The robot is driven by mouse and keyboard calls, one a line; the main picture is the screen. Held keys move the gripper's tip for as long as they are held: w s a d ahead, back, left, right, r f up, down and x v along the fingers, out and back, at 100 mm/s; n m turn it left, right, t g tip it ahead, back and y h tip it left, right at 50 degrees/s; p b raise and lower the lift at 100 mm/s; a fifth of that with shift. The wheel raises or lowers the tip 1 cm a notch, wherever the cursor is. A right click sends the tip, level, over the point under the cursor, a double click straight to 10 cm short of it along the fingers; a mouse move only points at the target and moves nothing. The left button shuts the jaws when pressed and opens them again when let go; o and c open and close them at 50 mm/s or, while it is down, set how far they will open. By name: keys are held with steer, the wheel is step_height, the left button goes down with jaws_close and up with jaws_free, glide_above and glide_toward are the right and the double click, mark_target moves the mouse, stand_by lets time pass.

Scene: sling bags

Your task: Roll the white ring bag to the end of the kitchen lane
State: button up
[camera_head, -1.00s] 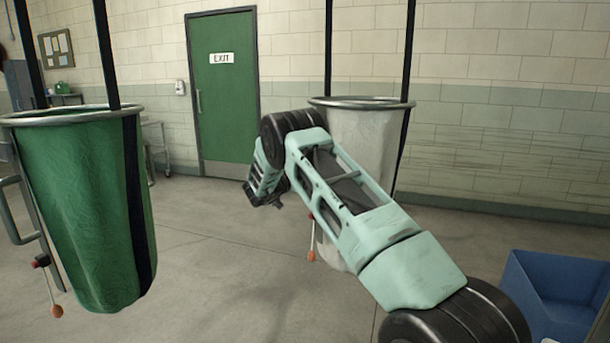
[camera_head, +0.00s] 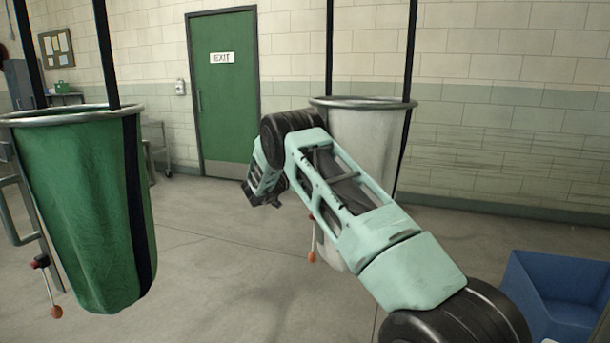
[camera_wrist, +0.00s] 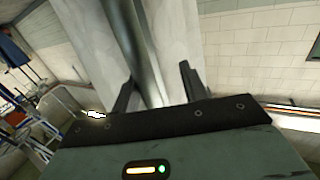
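The white ring bag (camera_head: 365,130) hangs from two black straps, with a grey metal ring at its mouth. My arm crosses in front of it and hides much of its left side and middle. My gripper (camera_head: 262,196) is at the left of the bag, pointing away and down, its fingers small in this view. In the wrist view my gripper (camera_wrist: 156,92) has its two dark fingers spread apart. A grey metal tube (camera_wrist: 135,40) runs between them, with pale surfaces behind it. I cannot tell whether a finger touches the tube. A red-tipped lever (camera_head: 311,240) hangs by the bag.
A green ring bag (camera_head: 85,210) with a side handle (camera_head: 20,215) hangs at the left. A blue bin (camera_head: 555,290) stands at the lower right. A green exit door (camera_head: 225,110) and a trolley (camera_head: 155,145) are at the back. The floor between the bags is clear.

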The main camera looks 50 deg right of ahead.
steer(key=a+b, duration=0.2)
steer(key=a, duration=1.5)
steer(key=shift+w+a, duration=0.2)
steer(key=shift+a, duration=0.05)
stand_by(0.4)
